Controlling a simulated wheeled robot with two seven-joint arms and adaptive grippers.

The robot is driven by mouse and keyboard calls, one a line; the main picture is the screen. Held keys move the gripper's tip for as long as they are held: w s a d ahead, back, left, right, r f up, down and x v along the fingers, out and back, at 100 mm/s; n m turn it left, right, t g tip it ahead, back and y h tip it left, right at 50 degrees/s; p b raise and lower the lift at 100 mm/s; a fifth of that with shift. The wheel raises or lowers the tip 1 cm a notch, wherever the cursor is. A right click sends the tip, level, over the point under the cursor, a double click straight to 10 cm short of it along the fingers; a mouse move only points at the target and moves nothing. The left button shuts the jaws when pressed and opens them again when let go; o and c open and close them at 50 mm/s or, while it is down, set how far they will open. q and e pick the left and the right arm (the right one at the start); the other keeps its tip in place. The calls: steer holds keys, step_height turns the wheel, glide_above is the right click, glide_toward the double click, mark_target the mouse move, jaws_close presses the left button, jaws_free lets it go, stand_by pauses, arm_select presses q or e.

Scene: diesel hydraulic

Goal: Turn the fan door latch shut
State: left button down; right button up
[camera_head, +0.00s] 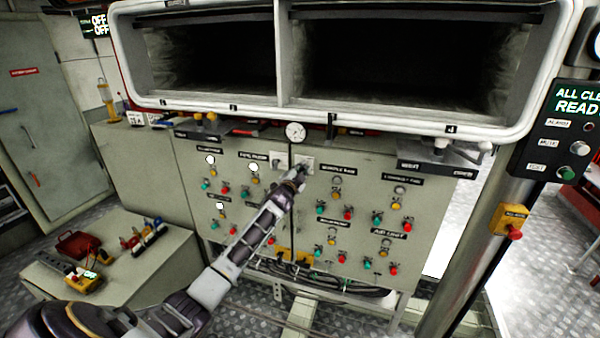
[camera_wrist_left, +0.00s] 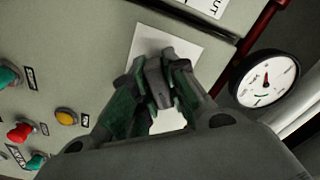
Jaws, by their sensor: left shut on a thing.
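The latch is a small dark grey handle (camera_wrist_left: 157,78) on a pale square plate (camera_wrist_left: 184,46), seen close in the left wrist view. In the head view the plate (camera_head: 309,160) sits at the upper middle of the grey panel front, just below the round gauge. My left gripper (camera_head: 301,173) reaches up to it. In the wrist view the gripper's two dark green-grey fingers (camera_wrist_left: 158,86) are shut on the handle, one on each side. The fingers hide part of the handle and plate. My right gripper is in neither view.
Coloured buttons and lamps (camera_head: 347,213) cover the panel on both sides of my arm. A white-rimmed double window (camera_head: 320,112) is above. The round gauge (camera_head: 295,131) is close to the gripper. A post with a yellow box (camera_head: 510,218) stands right.

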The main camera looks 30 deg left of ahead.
arm_select(q)
steer(key=n, duration=0.4)
steer(key=shift+f+n, duration=0.1)
steer(key=shift+n, duration=0.3)
steer(key=n, duration=0.4)
steer(key=shift+n, duration=0.4)
steer(key=c, duration=1.8)
jaws_free()
steer(key=shift+n, duration=0.4)
steer(key=o, duration=0.5)
steer(key=v, duration=1.2)
